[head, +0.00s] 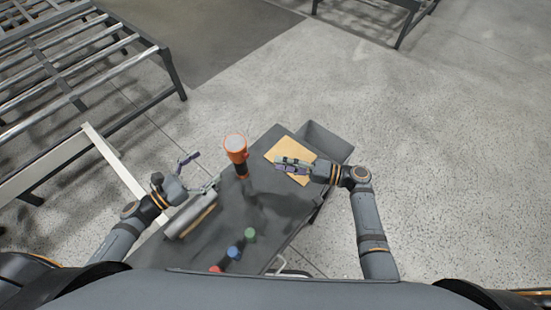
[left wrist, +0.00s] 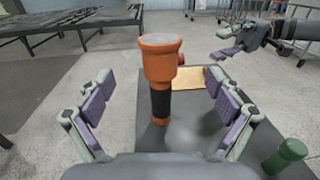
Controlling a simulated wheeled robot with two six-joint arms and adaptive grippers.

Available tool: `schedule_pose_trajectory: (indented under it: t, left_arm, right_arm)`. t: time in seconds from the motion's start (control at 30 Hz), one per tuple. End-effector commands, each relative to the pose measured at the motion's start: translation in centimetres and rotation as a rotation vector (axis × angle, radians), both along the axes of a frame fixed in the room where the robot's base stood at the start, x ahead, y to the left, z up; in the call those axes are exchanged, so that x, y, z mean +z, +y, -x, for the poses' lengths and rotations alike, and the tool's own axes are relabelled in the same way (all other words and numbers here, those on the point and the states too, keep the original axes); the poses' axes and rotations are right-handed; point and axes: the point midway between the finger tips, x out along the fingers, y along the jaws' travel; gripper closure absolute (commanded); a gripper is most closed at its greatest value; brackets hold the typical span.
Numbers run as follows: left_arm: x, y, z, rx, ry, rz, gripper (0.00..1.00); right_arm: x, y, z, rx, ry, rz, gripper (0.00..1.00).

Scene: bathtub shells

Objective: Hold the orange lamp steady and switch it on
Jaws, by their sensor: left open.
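The orange lamp (head: 236,147) stands upright on the dark table, with a pale round top and a black grip below. In the left wrist view the lamp (left wrist: 161,62) stands between the spread fingers, apart from both. My left gripper (head: 198,173) is open and empty, just left of the lamp. A small red part (left wrist: 180,59) shows beside the lamp's head; I cannot tell whether it belongs to it. My right gripper (head: 291,166) is right of the lamp, above a tan board. In the left wrist view my right gripper (left wrist: 225,43) has parted fingers with nothing between them.
The dark table (head: 262,232) carries the tan board (head: 280,150). Green (head: 250,235), blue (head: 234,252) and red (head: 215,268) pieces stand near its front edge. A grey object (head: 190,215) lies at the left edge. A grey bin (head: 325,142) adjoins the right back.

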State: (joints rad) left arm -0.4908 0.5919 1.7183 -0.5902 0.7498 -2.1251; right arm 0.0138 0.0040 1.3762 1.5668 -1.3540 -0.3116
Motion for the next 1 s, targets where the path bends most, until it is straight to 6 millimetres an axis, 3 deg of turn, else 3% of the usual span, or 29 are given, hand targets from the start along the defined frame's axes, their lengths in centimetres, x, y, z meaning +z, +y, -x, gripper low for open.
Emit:
schedule_pose_trajectory:
  t: [0.17, 0.6, 1.0]
  left_arm:
    - [0.0, -0.5, -0.5, 0.001, -0.003, 0.001, 0.07]
    - [0.1, -6.0, -6.5, 0.002, -0.003, 0.003, 0.07]
    - [0.0, -7.2, -7.6, 0.000, 0.000, 0.000, 0.07]
  right_arm:
    - [-0.1, 0.0, 0.0, -0.001, -0.001, 0.002, 0.62]
    - [-0.1, 0.0, -0.1, -0.001, 0.000, 0.003, 0.62]
    - [-0.1, 0.0, -0.1, -0.001, 0.000, 0.004, 0.62]
